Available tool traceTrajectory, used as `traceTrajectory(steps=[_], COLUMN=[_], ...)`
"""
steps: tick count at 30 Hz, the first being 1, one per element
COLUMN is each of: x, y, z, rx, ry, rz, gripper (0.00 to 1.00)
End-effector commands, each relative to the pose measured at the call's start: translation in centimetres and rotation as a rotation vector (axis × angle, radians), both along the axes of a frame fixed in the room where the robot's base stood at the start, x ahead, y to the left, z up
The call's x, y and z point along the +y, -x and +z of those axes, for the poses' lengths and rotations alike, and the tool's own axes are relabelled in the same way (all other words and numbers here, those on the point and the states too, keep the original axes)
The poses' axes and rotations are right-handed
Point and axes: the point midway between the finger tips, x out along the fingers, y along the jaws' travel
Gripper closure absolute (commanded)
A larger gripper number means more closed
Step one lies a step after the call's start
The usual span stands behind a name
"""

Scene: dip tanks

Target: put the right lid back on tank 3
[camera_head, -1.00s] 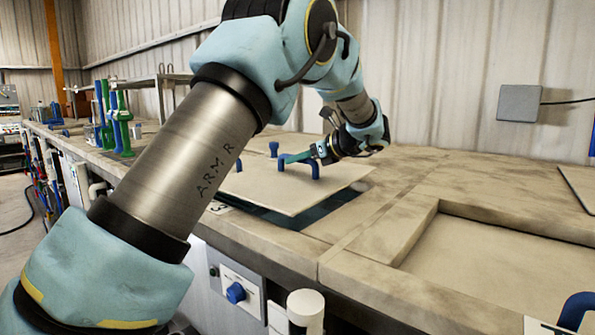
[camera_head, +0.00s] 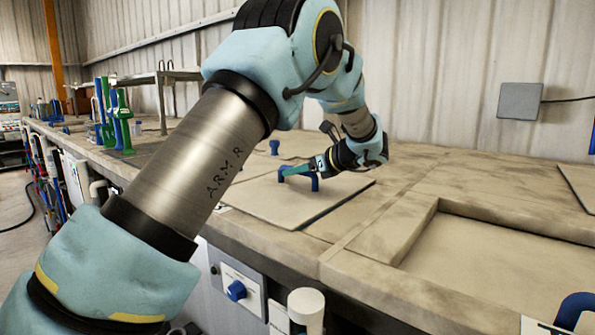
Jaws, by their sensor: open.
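The lid (camera_head: 295,203) is a flat beige panel with a blue arched handle (camera_head: 314,183). It lies over the tank opening in the bench, and no dark gap shows along its front edge. A narrow shadow line runs along its right edge, so I cannot tell whether it is fully seated. The gripper is open. My arm hides the lid's left part and any tank number.
A recessed panel (camera_head: 490,268) lies at the right, with another blue handle (camera_head: 574,309) at the lower right corner. A second blue handle (camera_head: 274,147) stands behind the lid. Green and blue upright racks (camera_head: 122,122) stand at the far left. A grey wall box (camera_head: 519,101) hangs behind.

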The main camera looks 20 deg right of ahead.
Motion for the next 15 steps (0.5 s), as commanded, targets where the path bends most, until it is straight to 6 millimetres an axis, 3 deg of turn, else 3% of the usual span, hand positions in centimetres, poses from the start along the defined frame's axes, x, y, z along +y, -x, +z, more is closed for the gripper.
traceTrajectory(steps=[8,15], x=[-0.6,-2.6], y=[0.9,4.8], z=[0.4,2.0], rx=[-0.001,-0.001], ry=[0.001,0.003], rz=[-0.003,-0.005], gripper=[0.47,0.47])
